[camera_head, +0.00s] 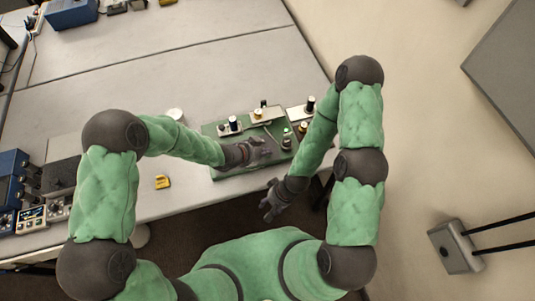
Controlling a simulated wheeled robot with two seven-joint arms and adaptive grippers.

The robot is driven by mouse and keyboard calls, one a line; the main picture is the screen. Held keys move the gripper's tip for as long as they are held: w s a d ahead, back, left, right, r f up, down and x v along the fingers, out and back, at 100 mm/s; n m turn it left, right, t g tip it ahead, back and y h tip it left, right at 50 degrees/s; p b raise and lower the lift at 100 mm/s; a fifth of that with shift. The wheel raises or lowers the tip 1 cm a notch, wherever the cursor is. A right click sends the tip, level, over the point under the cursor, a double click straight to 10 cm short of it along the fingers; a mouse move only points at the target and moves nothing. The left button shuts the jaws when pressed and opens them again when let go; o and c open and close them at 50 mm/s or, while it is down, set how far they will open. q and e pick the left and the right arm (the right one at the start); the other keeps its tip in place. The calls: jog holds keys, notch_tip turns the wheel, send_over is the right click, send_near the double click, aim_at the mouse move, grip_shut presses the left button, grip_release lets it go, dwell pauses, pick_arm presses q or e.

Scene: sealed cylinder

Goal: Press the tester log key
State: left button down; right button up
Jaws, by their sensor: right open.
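I cannot make out a key marked as the tester log key. A green board (232,171) on the bench carries several small fittings, among them a black-and-white cylinder (233,123) and a silver-and-green piece (287,141). My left gripper (266,150) is over the middle of the board and hides part of it. Its fingers point right, towards the silver-and-green piece. It is too small to tell its opening or any contact. My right gripper (267,212) is open and empty, in front of the bench's near edge and below the board.
Blue and black instruments (32,216) with small displays stand at the bench's left end. A yellow object (162,182) lies near the front edge, and a white round item (175,114) sits behind my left forearm. The bench's back middle is clear.

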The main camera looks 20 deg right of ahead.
aim_at(266, 157)
pick_arm(q)
jog(key=shift+r, duration=0.45)
jog(key=shift+r+p, duration=2.3)
jog(key=shift+r, duration=0.25)
jog(key=shift+f, duration=0.1)
jog(key=shift+a, duration=0.15)
